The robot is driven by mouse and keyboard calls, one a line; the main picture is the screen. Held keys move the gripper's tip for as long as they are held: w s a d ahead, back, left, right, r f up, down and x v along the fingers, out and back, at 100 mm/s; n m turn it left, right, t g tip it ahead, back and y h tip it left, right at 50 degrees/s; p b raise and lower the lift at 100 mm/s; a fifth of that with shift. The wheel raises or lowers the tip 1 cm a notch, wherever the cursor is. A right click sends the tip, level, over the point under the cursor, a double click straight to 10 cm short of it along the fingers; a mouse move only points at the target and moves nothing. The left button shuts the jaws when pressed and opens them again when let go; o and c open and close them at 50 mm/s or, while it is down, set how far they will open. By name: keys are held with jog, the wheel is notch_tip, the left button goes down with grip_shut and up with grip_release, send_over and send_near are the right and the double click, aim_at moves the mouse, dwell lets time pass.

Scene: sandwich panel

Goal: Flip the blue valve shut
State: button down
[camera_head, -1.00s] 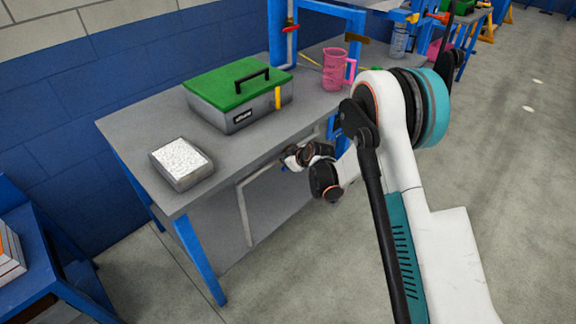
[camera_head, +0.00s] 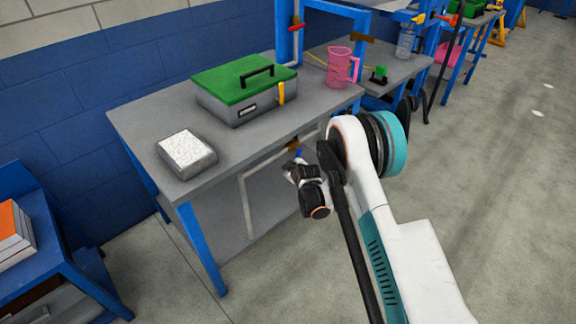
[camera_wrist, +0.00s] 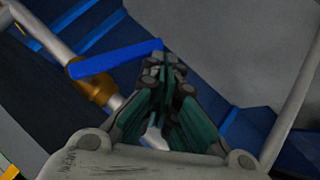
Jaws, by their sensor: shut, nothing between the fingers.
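The blue valve handle (camera_wrist: 115,58) is a flat blue lever on a brass valve body (camera_wrist: 97,90) set in a grey pipe. In the wrist view the lever lies across the pipe, pointing right. My gripper (camera_wrist: 163,62) is shut and empty, its fingertips at the lever's free end; I cannot tell whether they touch it. In the head view the blue handle (camera_head: 298,153) and the brass body (camera_head: 293,145) show small under the table's front edge. My gripper (camera_head: 290,170) is just below them, partly hidden by my wrist.
The grey pipe (camera_head: 246,205) runs below the front of the grey table (camera_head: 150,115). On the table are a green-lidded toolbox (camera_head: 235,105), a grey box with a white top (camera_head: 187,152) and a pink jug (camera_head: 340,68). A blue table leg (camera_head: 202,250) stands left. Open floor lies right.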

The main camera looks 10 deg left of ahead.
jog(key=shift+w+d+f, duration=0.35)
jog(key=shift+w+f, duration=0.1)
jog(key=shift+f, duration=0.15)
jog(key=shift+w+d+f, duration=0.35)
jog(key=shift+w+f, duration=0.1)
jog(key=shift+f, duration=0.25)
